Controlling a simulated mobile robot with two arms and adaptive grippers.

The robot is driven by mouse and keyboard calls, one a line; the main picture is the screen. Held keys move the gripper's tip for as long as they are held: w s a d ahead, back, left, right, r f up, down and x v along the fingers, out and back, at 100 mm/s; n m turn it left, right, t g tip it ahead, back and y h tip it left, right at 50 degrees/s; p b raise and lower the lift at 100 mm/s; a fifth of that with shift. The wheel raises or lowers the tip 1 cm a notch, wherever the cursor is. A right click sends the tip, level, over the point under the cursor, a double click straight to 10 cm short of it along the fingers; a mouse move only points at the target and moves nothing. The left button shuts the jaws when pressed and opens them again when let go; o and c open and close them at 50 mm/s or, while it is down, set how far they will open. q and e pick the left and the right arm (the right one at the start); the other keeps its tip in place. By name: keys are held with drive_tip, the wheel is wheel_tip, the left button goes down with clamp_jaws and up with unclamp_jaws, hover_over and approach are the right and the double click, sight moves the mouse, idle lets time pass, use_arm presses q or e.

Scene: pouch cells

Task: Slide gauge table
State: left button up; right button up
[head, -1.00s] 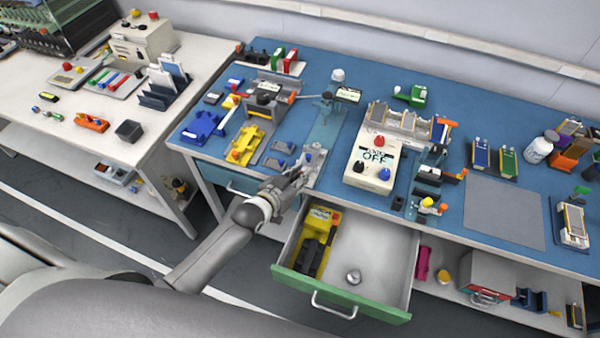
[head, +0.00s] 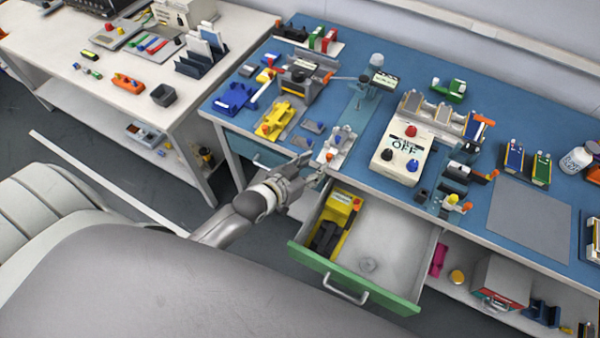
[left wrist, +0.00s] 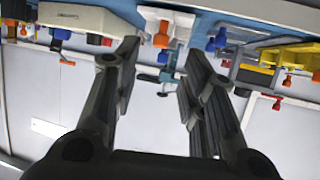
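The gauge stand (head: 362,98) is a teal column and arm on a long teal base on the blue bench. Its small pale sliding table (head: 345,146), with a blue knob and an orange knob, sits at the base's front end by the bench edge. My left gripper (head: 313,169) is just in front of it, off the bench edge, apart from the knobs. The left wrist view looks upside down. There my left gripper's dark fingers (left wrist: 163,85) are spread with nothing between them, and the orange knob (left wrist: 161,38) shows beyond. My right gripper is out of view.
Right of the gauge is a white box marked OFF (head: 402,160). Left is a yellow fixture (head: 281,118). Below my gripper's right side, an open drawer (head: 400,298) with a green front holds a yellow and black item. A grey mat (head: 530,220) lies bare at right.

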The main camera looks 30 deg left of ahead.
use_arm(q)
drive_tip(key=v, duration=0.5)
drive_tip(key=shift+s+r, duration=0.15)
drive_tip(key=shift+s, duration=0.15)
drive_tip(key=s+a+f+g+y+b, duration=0.15)
drive_tip(key=s+f, duration=0.25)
drive_tip(key=f, duration=0.6)
drive_tip(key=s+a+f+n+g, duration=0.15)
drive_tip(key=s+f, duration=0.25)
drive_tip(key=f, duration=0.5)
drive_tip(key=s+a+f+m+g+y+b, duration=0.1)
drive_tip(key=s+f+g, duration=0.25)
drive_tip(key=f, duration=0.65)
drive_tip(key=s+f+g, duration=0.2)
drive_tip(key=s+f, duration=0.5)
drive_tip(key=s, duration=0.5)
drive_tip(key=s+f+g+b, duration=0.1)
drive_tip(key=s+f+g, duration=0.2)
drive_tip(key=s+f, duration=0.5)
drive_tip(key=s+y, duration=0.1)
drive_tip(key=s, duration=0.3)
drive_tip(key=shift+d+f, duration=0.3)
drive_tip(key=shift+d, duration=0.1)
